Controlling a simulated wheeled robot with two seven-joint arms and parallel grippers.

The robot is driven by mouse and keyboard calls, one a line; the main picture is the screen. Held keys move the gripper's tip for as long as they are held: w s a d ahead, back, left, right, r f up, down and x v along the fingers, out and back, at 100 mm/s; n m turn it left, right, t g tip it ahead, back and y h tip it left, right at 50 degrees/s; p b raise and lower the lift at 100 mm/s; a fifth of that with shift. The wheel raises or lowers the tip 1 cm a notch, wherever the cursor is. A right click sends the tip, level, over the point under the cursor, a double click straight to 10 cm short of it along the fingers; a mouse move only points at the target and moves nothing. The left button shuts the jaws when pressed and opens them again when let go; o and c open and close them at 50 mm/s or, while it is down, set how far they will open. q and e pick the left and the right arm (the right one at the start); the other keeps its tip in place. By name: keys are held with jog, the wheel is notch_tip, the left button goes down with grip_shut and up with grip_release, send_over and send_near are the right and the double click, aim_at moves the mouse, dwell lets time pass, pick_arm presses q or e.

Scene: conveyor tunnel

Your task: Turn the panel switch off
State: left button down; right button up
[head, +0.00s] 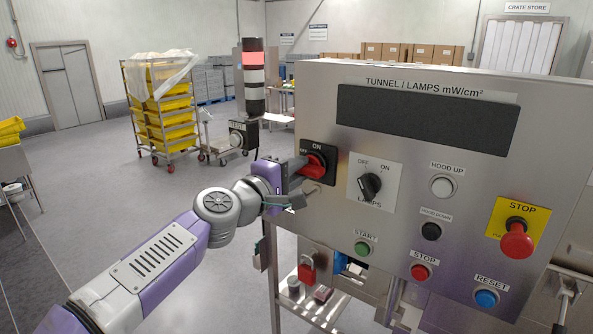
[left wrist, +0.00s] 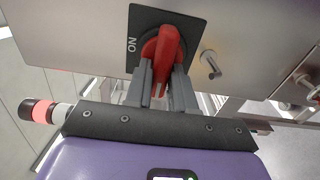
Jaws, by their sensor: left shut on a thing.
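The panel switch is a red rotary handle (head: 315,168) on a black plate (head: 329,155) marked OFF and ON, at the panel's upper left corner. It also shows in the left wrist view as a red handle (left wrist: 168,46) on its black plate (left wrist: 141,20). In the head view the handle lies roughly sideways, its end toward the left, not up at ON. My left gripper (head: 298,170) is shut on the handle, with one finger on each side in the left wrist view (left wrist: 162,80). The OFF mark is hidden in the left wrist view. My right gripper is not in view.
The steel panel also has a lamps knob (head: 370,186), a green start button (head: 362,249), a red stop button (head: 421,272), a blue reset button (head: 486,298) and an emergency stop (head: 516,240). A red padlock (head: 307,270) hangs below. Open floor lies left.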

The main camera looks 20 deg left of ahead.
pick_arm(q)
jog(key=c, duration=1)
grip_release()
jog(key=shift+c, duration=0.2)
jog(key=v, duration=0.7)
jog(key=shift+s+b, duration=0.25)
jog(key=shift+b, duration=0.05)
jog(key=shift+a, duration=0.1)
